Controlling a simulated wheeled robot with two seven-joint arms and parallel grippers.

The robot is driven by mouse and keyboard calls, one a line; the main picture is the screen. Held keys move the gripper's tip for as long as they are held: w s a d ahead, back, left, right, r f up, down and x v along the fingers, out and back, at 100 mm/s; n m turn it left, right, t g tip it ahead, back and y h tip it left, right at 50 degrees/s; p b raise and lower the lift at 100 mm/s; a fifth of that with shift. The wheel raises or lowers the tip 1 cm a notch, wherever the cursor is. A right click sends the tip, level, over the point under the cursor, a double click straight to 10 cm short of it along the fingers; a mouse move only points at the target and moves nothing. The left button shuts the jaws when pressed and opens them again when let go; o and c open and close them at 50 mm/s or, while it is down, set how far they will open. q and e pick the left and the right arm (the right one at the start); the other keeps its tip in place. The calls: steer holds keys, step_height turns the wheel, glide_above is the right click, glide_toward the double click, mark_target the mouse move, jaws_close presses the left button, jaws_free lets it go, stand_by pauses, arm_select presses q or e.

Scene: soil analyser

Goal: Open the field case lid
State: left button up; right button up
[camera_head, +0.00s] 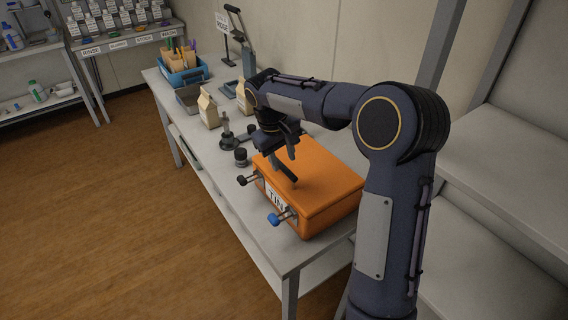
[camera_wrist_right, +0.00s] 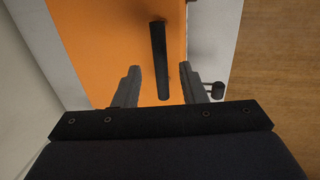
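The orange field case (camera_head: 318,187) sits on the near end of the white bench, its lid flat and shut. A dark bar handle (camera_head: 284,168) stands out from the lid, and it also shows in the wrist view (camera_wrist_right: 159,60). The front has a black-knobbed latch (camera_head: 247,179), a blue-knobbed latch (camera_head: 280,217) and a partly hidden label. My right gripper (camera_head: 281,153) is above the case at the handle. In the wrist view its fingers (camera_wrist_right: 158,87) are apart, with the handle's end between them and a gap on each side. My left gripper is not in view.
A dark knobbed tool (camera_head: 226,131) and a small black-topped jar (camera_head: 241,157) stand on the bench left of the case. Paper bags (camera_head: 208,110), a grey tray (camera_head: 188,97) and a blue bin (camera_head: 184,72) stand farther back. Grey shelving (camera_head: 512,160) is at the right.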

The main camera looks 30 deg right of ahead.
steer(key=shift+d+f, duration=0.15)
steer(key=shift+f, duration=0.55)
steer(key=shift+d+f, duration=0.1)
steer(key=shift+f, duration=0.6)
jaws_close()
